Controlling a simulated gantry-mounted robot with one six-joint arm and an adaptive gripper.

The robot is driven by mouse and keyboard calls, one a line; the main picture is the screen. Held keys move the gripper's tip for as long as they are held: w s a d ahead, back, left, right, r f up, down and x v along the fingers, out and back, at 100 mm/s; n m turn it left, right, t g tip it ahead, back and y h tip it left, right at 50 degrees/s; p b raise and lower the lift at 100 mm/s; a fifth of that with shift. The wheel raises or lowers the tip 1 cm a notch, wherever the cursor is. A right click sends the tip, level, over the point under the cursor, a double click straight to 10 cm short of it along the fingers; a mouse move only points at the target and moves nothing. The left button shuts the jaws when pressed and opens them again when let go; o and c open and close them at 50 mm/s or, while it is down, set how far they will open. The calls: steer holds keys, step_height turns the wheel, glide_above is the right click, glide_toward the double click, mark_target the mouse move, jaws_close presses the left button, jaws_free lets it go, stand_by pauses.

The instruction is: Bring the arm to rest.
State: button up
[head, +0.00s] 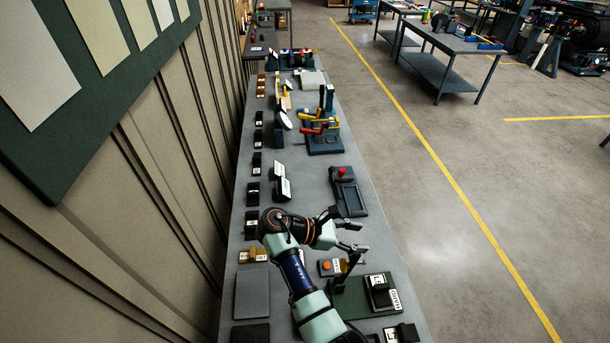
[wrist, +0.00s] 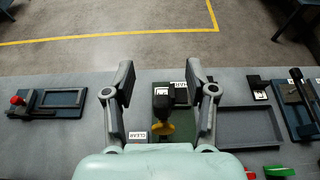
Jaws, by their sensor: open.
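My gripper (head: 354,237) is over the near part of the long grey bench, its two fingers spread apart and pointing right in the head view. In the wrist view my gripper (wrist: 160,78) is open, with nothing held between the fingers. Beyond and below the fingers is a dark green plate with a black fixture (wrist: 177,101) and a yellow piece (wrist: 165,128). My arm hides part of the bench in the head view.
A dark fixture with a red knob (head: 345,190) sits beyond my gripper; it also shows in the wrist view (wrist: 60,102). A green-based fixture (head: 350,298) lies nearer. A grey tray (wrist: 249,126) is at right. A panelled wall (head: 150,170) borders the bench; open floor (head: 450,200) lies right.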

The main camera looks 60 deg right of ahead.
steer(key=w+a+r+m+t+p, duration=0.3)
steer(key=w+a+m+t+p, duration=0.1)
steer(key=w+a+t, duration=1.2)
steer(key=a+r+m+t+y, duration=0.1)
steer(key=a+r+t+y, duration=0.1)
steer(key=a+r, duration=0.3)
steer(key=a+r+t+y+p, duration=0.1)
steer(key=a+r+t+y, duration=0.2)
steer(key=a, duration=1)
steer(key=a+r+m+t+y+p, duration=0.1)
steer(key=a+r+t+y, duration=0.1)
steer(key=a+r, duration=0.5)
steer(key=a+t, duration=0.1)
steer(key=a, duration=0.1)
steer(key=shift+w+a+r+m+y, duration=0.25)
steer(key=shift+a+m+y, duration=0.05)
steer(key=shift+a, duration=0.1)
